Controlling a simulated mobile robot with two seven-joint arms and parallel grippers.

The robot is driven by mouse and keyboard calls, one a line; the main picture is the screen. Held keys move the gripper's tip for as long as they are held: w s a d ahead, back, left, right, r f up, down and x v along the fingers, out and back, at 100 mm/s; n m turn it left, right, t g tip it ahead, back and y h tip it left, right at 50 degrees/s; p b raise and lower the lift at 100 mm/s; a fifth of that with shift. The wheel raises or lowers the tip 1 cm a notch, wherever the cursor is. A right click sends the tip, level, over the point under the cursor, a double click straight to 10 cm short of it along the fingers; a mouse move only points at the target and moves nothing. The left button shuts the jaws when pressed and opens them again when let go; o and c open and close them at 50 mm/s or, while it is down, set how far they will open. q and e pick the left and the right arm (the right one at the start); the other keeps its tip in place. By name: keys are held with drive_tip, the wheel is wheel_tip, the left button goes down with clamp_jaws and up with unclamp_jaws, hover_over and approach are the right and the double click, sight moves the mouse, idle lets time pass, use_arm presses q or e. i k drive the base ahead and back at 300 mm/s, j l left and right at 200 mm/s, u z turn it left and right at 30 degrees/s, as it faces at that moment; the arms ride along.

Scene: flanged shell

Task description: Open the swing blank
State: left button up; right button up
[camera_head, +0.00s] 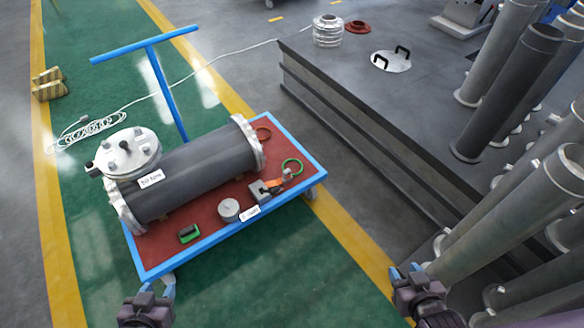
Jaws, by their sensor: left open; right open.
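A dark grey flanged shell (195,175) lies on the red deck of a blue-framed cart. A round, light-metal blank (128,152) with bolts and a dark central knob sits at the shell's upper left end, above the left flange (124,208). Whether it is seated or swung aside is not clear. A white label (151,178) is beside it. My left gripper (159,286) is open below the cart's lower left edge, apart from the blank. My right gripper (404,270) is open, to the right of the cart and far from the blank.
A dark platform with grey pipes (506,80) fills the right. Green floor lies in front.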

sight(125, 147)
drive_tip(key=u, duration=0.4)
drive_tip(key=i+j+u, duration=0.1)
drive_tip(key=u, duration=0.3)
drive_tip(key=i+u, duration=0.15)
drive_tip(key=u, duration=0.2)
drive_tip(key=i+u, duration=0.15)
drive_tip(key=u, duration=0.25)
drive_tip(key=i, duration=0.15)
